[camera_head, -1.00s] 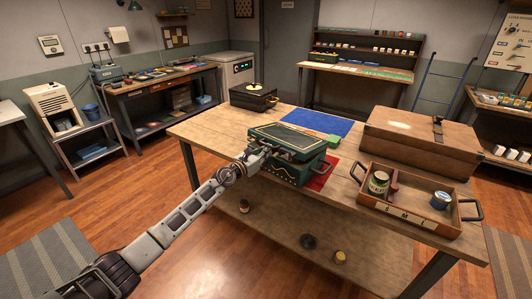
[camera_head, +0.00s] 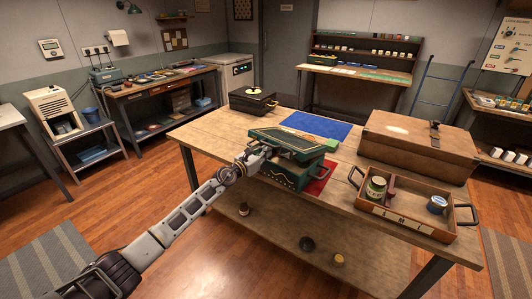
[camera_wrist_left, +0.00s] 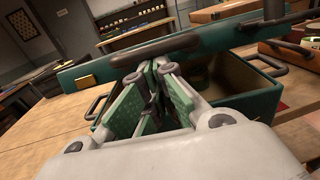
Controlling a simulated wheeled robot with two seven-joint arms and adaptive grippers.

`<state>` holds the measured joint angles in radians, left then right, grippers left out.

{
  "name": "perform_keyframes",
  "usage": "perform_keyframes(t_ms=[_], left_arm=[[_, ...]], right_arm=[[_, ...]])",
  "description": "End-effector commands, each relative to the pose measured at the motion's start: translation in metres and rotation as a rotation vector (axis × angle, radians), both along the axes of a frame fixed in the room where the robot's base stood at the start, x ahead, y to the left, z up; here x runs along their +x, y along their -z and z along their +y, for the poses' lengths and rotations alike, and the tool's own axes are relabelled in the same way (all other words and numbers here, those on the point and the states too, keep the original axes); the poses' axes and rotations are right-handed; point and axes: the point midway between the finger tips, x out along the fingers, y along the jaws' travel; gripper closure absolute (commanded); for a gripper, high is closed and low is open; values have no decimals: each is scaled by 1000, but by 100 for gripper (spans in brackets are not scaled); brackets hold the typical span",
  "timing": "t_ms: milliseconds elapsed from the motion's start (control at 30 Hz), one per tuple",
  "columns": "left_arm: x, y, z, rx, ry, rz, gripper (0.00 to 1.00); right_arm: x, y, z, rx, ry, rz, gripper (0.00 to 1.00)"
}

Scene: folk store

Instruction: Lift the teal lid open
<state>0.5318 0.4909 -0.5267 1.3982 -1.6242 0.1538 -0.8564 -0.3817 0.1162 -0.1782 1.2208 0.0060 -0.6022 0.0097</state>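The teal box (camera_head: 300,180) stands on the near part of the wooden table. Its teal lid (camera_head: 288,139) has a dark top panel with gold trim. The lid is partly raised and tilted, and a gap shows between it and the box. In the left wrist view the lid (camera_wrist_left: 222,38) crosses above the open box (camera_wrist_left: 222,110), whose brown inside shows. My left gripper (camera_head: 262,152) is at the lid's front edge. Its green-padded fingers (camera_wrist_left: 155,72) are closed together at the lid's dark handle (camera_wrist_left: 158,49); they partly hide the contact. My right gripper is out of view.
A blue mat (camera_head: 318,125) lies behind the box and a red mat (camera_head: 322,180) beside it. A small green block (camera_head: 328,142) is close behind the lid. A brown case (camera_head: 415,145) and a wooden tray (camera_head: 405,217) holding cans stand to the right. A black box (camera_head: 252,101) stands at the far left.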

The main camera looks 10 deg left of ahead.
Motion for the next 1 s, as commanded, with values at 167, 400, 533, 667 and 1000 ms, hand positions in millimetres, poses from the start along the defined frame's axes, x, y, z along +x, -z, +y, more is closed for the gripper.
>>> perform_keyframes(t_ms=[167, 400, 533, 667, 1000], left_arm=[[0, -1, 0, 0, 0, -1, 100], [2, -10, -1, 0, 0, -1, 100], [4, -16, -2, 0, 0, -1, 100], [5, -21, -3, 0, 0, -1, 100], [7, -25, -4, 0, 0, -1, 100]], right_arm=[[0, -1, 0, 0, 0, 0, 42], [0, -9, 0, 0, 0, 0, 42], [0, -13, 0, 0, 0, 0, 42], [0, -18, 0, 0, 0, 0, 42], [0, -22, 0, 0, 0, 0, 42]])
